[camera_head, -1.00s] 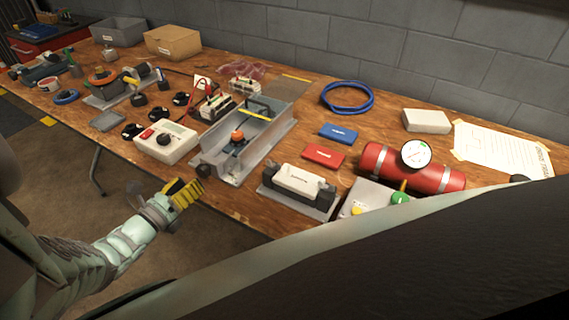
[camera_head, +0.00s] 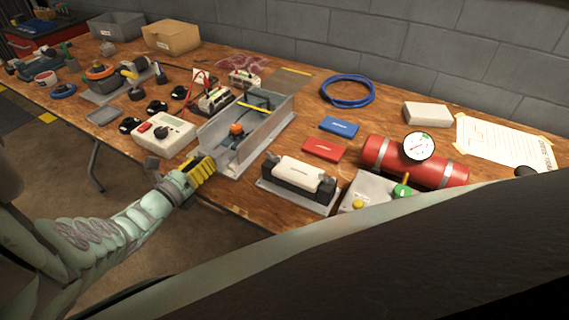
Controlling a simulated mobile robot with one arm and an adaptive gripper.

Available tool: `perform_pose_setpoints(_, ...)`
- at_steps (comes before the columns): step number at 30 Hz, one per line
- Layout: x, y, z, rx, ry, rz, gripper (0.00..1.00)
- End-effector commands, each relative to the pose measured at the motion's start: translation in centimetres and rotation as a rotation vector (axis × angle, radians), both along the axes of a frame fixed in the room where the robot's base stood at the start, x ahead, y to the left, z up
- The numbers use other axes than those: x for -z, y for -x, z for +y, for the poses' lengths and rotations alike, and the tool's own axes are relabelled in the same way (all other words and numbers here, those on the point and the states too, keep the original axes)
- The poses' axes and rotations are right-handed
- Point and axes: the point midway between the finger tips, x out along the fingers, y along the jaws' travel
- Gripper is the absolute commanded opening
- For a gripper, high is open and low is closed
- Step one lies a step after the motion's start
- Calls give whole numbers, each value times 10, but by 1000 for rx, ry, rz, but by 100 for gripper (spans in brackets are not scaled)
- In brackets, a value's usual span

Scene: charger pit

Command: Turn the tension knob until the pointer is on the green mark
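My gripper (camera_head: 202,169) with yellow fingers is at the front end of a grey metal channel (camera_head: 226,160), at the table's front edge. The dark knob seen at this end earlier is now hidden behind my fingers; I cannot tell whether they touch it or how far they are apart. An orange-topped part (camera_head: 236,130) sits inside the channel, with a yellow strip (camera_head: 254,107) further back. A round white gauge (camera_head: 419,146) with a small green area and a pointer sits on a red cylinder (camera_head: 378,156). The pointer's exact reading is too small to tell.
A white box with a red button (camera_head: 164,133) stands left of the channel. A black and white unit (camera_head: 297,180) on a plate is to its right. Red (camera_head: 324,149) and blue (camera_head: 339,127) blocks lie behind that. Open floor is in front of the table.

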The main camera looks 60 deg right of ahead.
Motion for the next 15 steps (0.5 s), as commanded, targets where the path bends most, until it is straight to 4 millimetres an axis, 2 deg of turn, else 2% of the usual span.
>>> perform_pose_setpoints(1, 0, 1, 0, 2, 1, 0, 29)
perform_pose_setpoints(9, 0, 0, 0, 2, 1, 0, 3)
perform_pose_setpoints(15, 0, 0, 0, 0, 0, -17, 3)
